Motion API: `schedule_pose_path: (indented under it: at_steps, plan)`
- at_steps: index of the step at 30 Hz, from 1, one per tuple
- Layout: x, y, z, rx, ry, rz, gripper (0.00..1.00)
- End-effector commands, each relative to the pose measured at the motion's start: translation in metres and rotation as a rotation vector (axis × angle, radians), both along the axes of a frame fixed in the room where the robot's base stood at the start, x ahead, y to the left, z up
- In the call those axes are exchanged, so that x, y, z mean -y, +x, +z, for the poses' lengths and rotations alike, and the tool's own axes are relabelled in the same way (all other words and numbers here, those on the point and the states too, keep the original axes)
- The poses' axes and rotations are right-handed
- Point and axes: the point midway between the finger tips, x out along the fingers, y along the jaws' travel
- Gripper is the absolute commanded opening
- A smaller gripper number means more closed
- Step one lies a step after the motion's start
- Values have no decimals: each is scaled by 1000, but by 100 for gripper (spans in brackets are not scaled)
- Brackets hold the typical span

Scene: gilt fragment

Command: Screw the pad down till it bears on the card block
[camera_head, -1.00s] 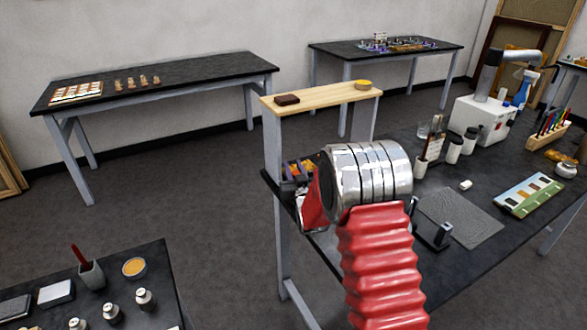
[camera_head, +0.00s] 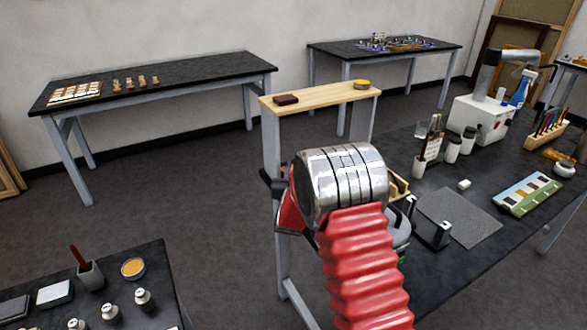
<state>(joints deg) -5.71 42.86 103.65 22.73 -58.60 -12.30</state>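My arm, with its red ribbed sleeve and silver wrist, fills the middle of the head view and covers the near left part of the dark workbench (camera_head: 470,185). Only dark tips of my gripper (camera_head: 269,183) show, at the left of the wrist by the bench's left end. Whether they are open or holding anything is hidden. I cannot make out the pad or the card block; they may be behind my arm. A small dark and silver upright piece (camera_head: 433,232) stands at the left edge of a grey mat (camera_head: 462,217).
A wooden shelf (camera_head: 325,95) with a dark block and a yellow round item rises behind my wrist. A side table (camera_head: 150,290) is at lower left.

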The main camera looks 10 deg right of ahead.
Motion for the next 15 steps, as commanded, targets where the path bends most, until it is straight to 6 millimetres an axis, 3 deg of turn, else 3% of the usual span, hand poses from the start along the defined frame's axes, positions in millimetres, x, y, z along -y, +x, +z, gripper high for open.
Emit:
schedule_pose_path:
  at_steps: [15]
  plan:
    - [7, -4, 0, 0, 1, -299, 2]
